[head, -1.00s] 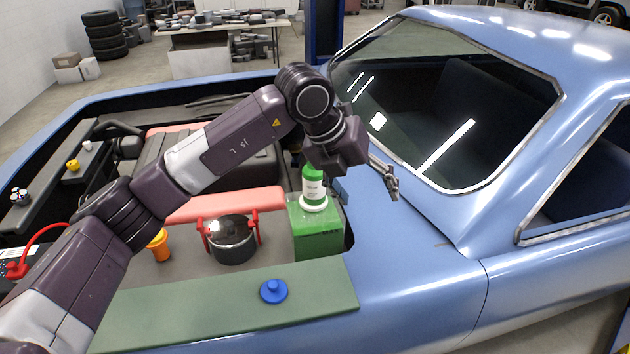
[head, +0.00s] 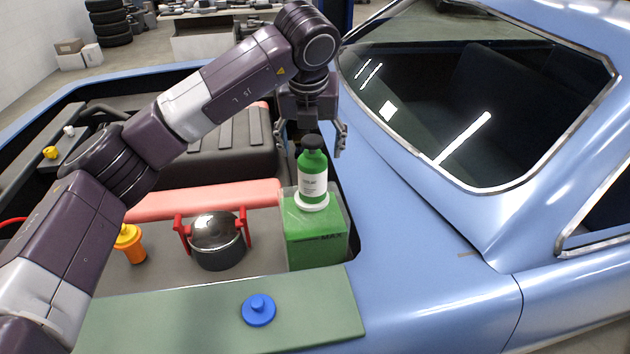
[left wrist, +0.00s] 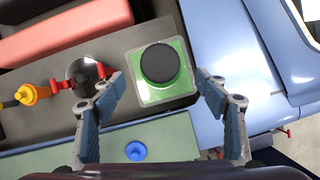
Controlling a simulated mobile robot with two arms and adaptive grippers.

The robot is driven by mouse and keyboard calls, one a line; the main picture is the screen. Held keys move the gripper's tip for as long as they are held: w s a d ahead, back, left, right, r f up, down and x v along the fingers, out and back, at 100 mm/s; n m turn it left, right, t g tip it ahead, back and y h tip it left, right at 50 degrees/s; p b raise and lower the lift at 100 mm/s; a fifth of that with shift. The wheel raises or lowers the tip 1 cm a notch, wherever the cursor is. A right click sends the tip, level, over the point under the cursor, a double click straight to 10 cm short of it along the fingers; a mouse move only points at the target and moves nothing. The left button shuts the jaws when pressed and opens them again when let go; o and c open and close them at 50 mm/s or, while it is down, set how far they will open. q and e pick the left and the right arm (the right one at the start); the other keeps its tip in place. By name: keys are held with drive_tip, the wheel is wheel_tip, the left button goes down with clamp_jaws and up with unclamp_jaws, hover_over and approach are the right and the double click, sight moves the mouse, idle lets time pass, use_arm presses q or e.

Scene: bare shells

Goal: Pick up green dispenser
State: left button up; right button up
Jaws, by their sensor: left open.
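The green dispenser (head: 313,178) is a green bottle with a white label and a black top. It stands upright on a white round base on a green box (head: 315,240) in the car's engine bay. In the left wrist view its black top (left wrist: 159,63) shows from above, beyond and between the fingertips. My left gripper (head: 310,140) is open and empty, pointing down just above the dispenser with its fingers to either side of the top. The fingers also show spread in the left wrist view (left wrist: 163,88). My right gripper is not in view.
A pot with red handles (head: 217,240) and an orange bottle (head: 130,243) stand left of the green box. A blue knob-like piece (head: 259,309) lies on the green front strip (head: 310,312). The windshield (head: 470,100) rises to the right.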

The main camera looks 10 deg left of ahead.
sight(311, 157)
use_arm(q)
drive_tip(key=shift+w+f, duration=0.35)
drive_tip(key=shift+f, duration=0.05)
drive_tip(key=shift+w+f, duration=0.1)
drive_tip(key=shift+f, duration=0.15)
drive_tip(key=shift+a+f+p, duration=0.1)
drive_tip(key=shift+f+p, duration=0.8)
drive_tip(key=shift+f, duration=0.05)
drive_tip(key=p+x, duration=0.2)
drive_tip(key=x, duration=0.2)
drive_tip(key=shift+w+f, duration=0.2)
drive_tip(key=shift+f, duration=0.15)
drive_tip(key=c, duration=1.5)
drive_tip(key=shift+r, duration=0.1)
drive_tip(key=shift+c, duration=1.4)
